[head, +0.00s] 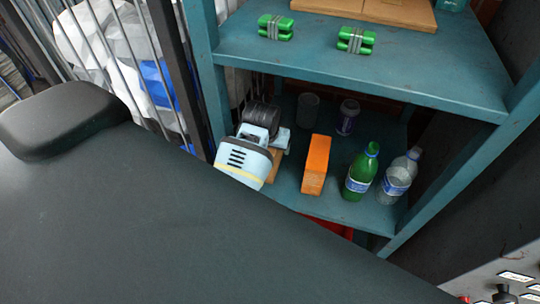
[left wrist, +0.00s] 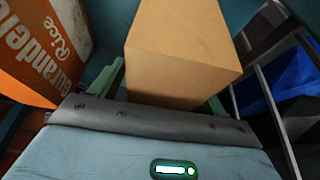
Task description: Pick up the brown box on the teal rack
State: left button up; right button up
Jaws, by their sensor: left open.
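The brown box (head: 273,165) is on the lower shelf of the teal rack (head: 390,72), mostly hidden behind my left gripper (head: 248,160) in the head view. In the left wrist view the plain brown box (left wrist: 178,72) stands directly in front of the palm. The green fingers of my left gripper (left wrist: 166,92) show at either side of the box's lower part; they are open, and their tips are hidden behind it. I cannot tell whether either finger touches the box. My right gripper is in neither view.
An orange rice box (head: 316,165) stands close to the right of the brown box. A green bottle (head: 361,172) and a clear bottle (head: 398,177) stand further right. A dark cup (head: 308,110) and a small jar (head: 348,117) are behind. The upper shelf overhangs, with green bundles (head: 356,40).

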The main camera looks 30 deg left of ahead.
pick_arm(q)
jog(key=shift+f, duration=0.25)
dwell(0.5)
jog(key=c, duration=1)
jog(key=shift+r, duration=0.1)
